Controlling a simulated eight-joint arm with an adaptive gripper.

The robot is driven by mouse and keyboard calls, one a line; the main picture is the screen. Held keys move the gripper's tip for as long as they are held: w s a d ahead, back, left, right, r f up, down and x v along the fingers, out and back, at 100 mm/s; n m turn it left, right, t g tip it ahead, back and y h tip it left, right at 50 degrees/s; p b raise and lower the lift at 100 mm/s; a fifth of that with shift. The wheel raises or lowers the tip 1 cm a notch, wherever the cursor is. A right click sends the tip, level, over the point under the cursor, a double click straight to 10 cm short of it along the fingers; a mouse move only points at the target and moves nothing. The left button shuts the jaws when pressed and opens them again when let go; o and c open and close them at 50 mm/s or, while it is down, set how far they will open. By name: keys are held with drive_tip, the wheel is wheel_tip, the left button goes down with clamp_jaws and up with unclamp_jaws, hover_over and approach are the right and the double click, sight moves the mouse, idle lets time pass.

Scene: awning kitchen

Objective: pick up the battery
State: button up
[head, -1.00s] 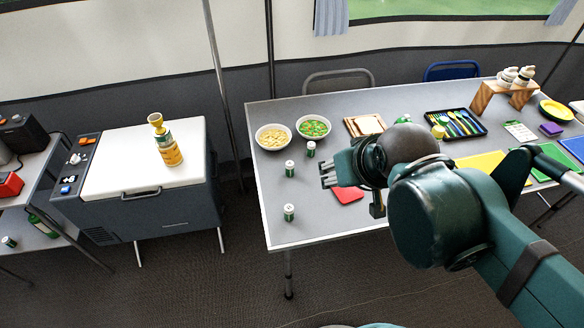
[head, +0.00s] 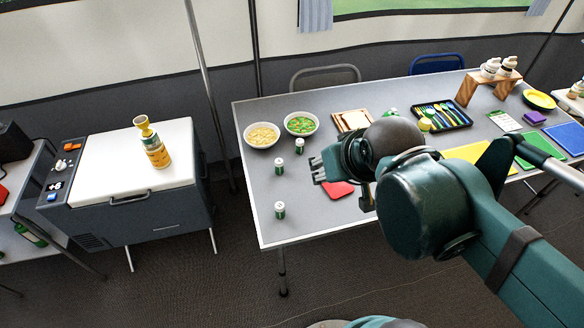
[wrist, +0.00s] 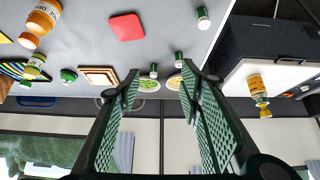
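Three small green cylinders with white tops, which look like batteries, stand upright on the grey table: one near the front left edge (head: 280,211), one behind it (head: 280,167), and one near the bowls (head: 300,146). They also show in the wrist view, one at the top right (wrist: 203,18) and two beyond the fingertips (wrist: 178,59) (wrist: 154,71). My gripper (head: 317,170) is above the table, to the right of the batteries. In the wrist view my gripper (wrist: 160,76) has its two green fingers spread, with nothing held between them.
The table (head: 320,220) also holds a yellow-filled bowl (head: 262,136), a green-filled bowl (head: 301,124), a red mat (head: 339,189) and a cutlery tray (head: 443,116). A cooler (head: 95,185) with a yellow bottle (head: 156,153) on top stands left. The table's front left is mostly clear.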

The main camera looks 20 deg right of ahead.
drive_tip(key=shift+w+a, duration=0.1)
drive_tip(key=n+g+p, duration=0.7)
drive_tip(key=n, duration=0.7)
hover_over(280, 206)
drive_tip(key=f, duration=0.9)
drive_tip(key=d+f, duration=0.1)
drive_tip(key=f, duration=0.4)
drive_tip(key=shift+w+f, duration=0.2)
drive_tip(key=shift+f, duration=0.15)
drive_tip(key=shift+s+a+f+n, duration=0.1)
drive_tip(key=shift+a+f+n, duration=0.15)
drive_tip(key=shift+f+n, duration=0.25)
drive_tip(key=shift+s+a+f+n, duration=0.1)
drive_tip(key=shift+a+f+n, duration=0.2)
drive_tip(key=shift+f, duration=0.25)
drive_tip(key=shift+f, duration=0.1)
drive_tip(key=shift+f+b, duration=0.35)
drive_tip(key=shift+f, duration=0.85)
drive_tip(key=shift+w+f+b, duration=0.1)
drive_tip(key=shift+f+b, duration=0.95)
drive_tip(key=shift+f, duration=1.55)
